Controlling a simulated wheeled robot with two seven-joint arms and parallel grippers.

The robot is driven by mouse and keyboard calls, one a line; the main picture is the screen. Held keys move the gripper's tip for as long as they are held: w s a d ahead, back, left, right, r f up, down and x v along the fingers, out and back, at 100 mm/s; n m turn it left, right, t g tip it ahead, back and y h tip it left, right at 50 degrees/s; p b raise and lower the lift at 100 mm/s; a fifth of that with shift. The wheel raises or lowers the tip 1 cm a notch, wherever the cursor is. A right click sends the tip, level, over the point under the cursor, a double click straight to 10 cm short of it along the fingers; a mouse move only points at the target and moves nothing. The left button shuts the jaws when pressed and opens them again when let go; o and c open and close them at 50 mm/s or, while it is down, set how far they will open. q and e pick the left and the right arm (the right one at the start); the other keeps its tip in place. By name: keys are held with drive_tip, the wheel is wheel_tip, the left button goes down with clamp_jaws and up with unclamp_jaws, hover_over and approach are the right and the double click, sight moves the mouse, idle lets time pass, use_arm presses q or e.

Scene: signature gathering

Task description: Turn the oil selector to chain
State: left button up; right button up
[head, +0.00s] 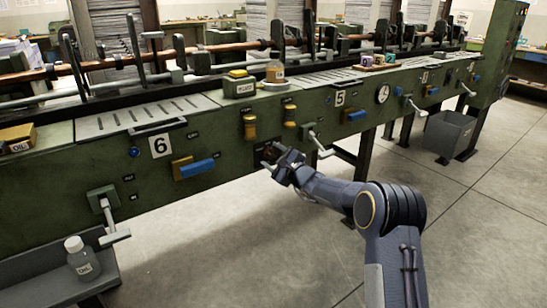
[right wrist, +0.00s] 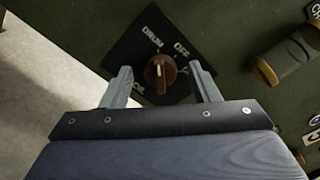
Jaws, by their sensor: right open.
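The oil selector is a round brown knob (right wrist: 160,71) with a white pointer line on a black plate (right wrist: 125,48) in the right wrist view. The line runs nearly straight up in that picture. My right gripper (right wrist: 160,88) is open, with one finger on each side of the knob and visible gaps between. In the head view, my right gripper (head: 272,160) is at the green machine's front, largely covering the selector. My left gripper is not in view.
The long green machine (head: 70,165) fills the left and middle. Yellow handles (head: 249,127), a blue-ended handle (head: 198,167) and a grey crank (head: 320,145) stick out near the gripper. A grey bin (head: 447,135) stands at right. The floor in front is clear.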

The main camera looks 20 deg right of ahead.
drive_tip(key=c, duration=0.9)
drive_tip(key=shift+c, duration=0.2)
